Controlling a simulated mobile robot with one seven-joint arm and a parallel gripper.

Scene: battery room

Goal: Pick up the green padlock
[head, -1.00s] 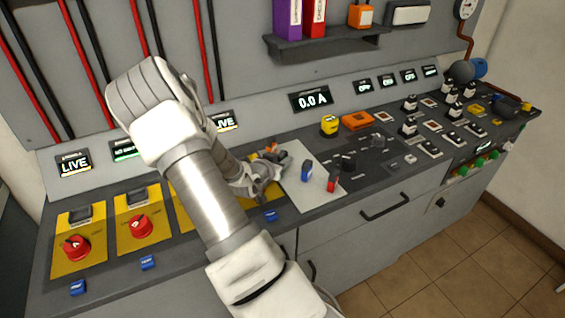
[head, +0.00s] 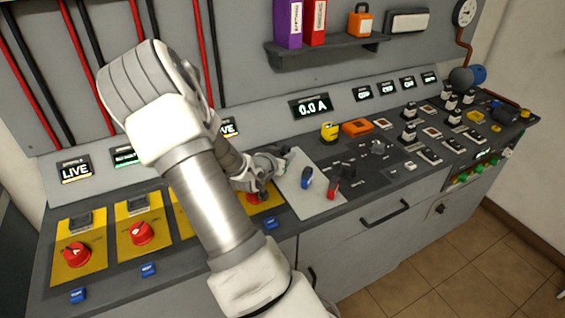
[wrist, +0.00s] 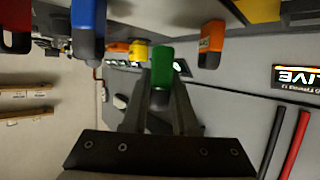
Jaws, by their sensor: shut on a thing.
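The green padlock (wrist: 161,66) is between the fingertips of my gripper (wrist: 160,88) in the wrist view. The fingers are shut on it from both sides, with its green body extending past their tips. In the head view my gripper (head: 272,163) is over the left edge of the pale grey mat (head: 312,207); the padlock is small and hard to make out there. From the frames I cannot tell how far it is above the mat.
A blue padlock (head: 306,178) and a red padlock (head: 332,188) stand on the mat, right of my gripper. An orange padlock (wrist: 211,44) shows in the wrist view. A yellow padlock (head: 329,132) is behind the mat. Red rotary switches (head: 140,233) line the left console.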

